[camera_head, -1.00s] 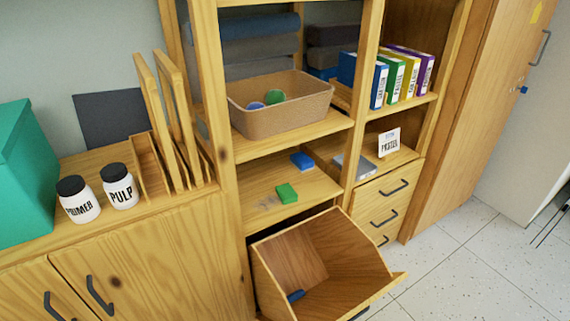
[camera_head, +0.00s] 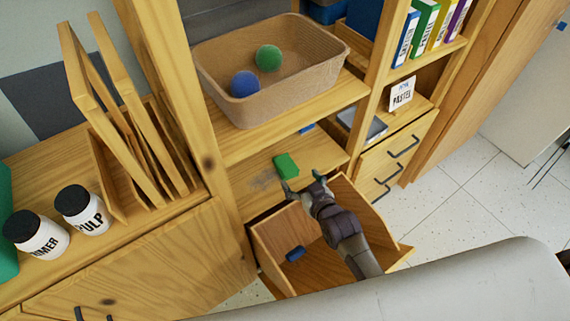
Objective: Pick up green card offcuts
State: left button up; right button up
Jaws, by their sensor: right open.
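The green card offcuts (camera_head: 286,165) show as a small green block on the lower shelf (camera_head: 245,190), near its front edge. My right gripper (camera_head: 303,180) reaches in over the open drawer from below. Its fingers are spread just in front of the green block, one fingertip close to the block's near edge. I cannot tell whether that fingertip touches it. Nothing is held. My left gripper does not show.
Below the shelf, an open wooden drawer (camera_head: 275,241) holds a small blue item (camera_head: 295,253). A tan bin (camera_head: 215,60) with a blue ball (camera_head: 244,84) and a green ball (camera_head: 268,58) stands on the shelf above. A blue block (camera_head: 307,128) is mostly hidden under that upper shelf.

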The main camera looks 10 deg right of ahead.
aim_at(286, 166)
jog(key=x, duration=0.3)
jog(key=shift+w+f, duration=0.15)
jog(key=shift+w, duration=0.05)
jog(key=x, duration=0.2)
jog(key=b+x, duration=0.1)
jog(key=x, duration=0.2)
jog(key=shift+a+f, duration=0.15)
jog(key=shift+a, duration=0.3)
jog(key=c, duration=1)
